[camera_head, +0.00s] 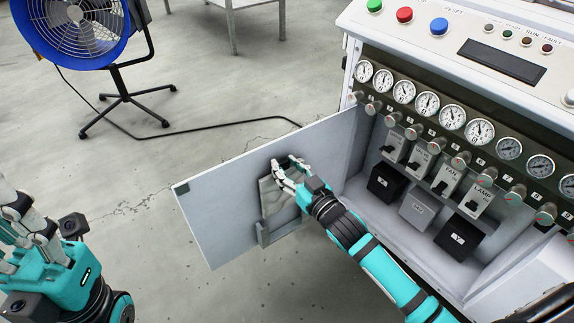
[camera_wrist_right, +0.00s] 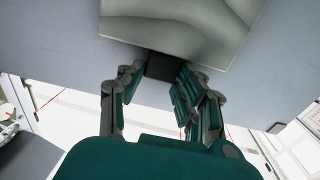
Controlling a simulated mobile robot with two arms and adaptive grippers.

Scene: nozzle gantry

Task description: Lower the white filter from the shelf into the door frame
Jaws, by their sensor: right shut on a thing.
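The filter (camera_head: 270,198), a pale grey-white panel, stands at the inner face of the open door (camera_head: 215,205). Its lower part is at the door frame (camera_head: 279,233), a small grey holder on that face. I cannot tell how deep it sits in it. My right gripper (camera_head: 287,172) is shut on the filter near its top and hides part of it. In the right wrist view the panel (camera_wrist_right: 180,22) lies just beyond the fingers, which close around a dark tab (camera_wrist_right: 161,67) at its edge. My left gripper (camera_head: 22,218) is at the left edge, its fingertips partly cut off.
The cabinet (camera_head: 350,60) on the right has gauges, knobs, switches and coloured buttons. Inside, black and grey blocks (camera_head: 418,207) stand on its shelf, close to my right forearm. A blue fan (camera_head: 75,30) and its cable are on the floor at the back left. The floor left of the door is clear.

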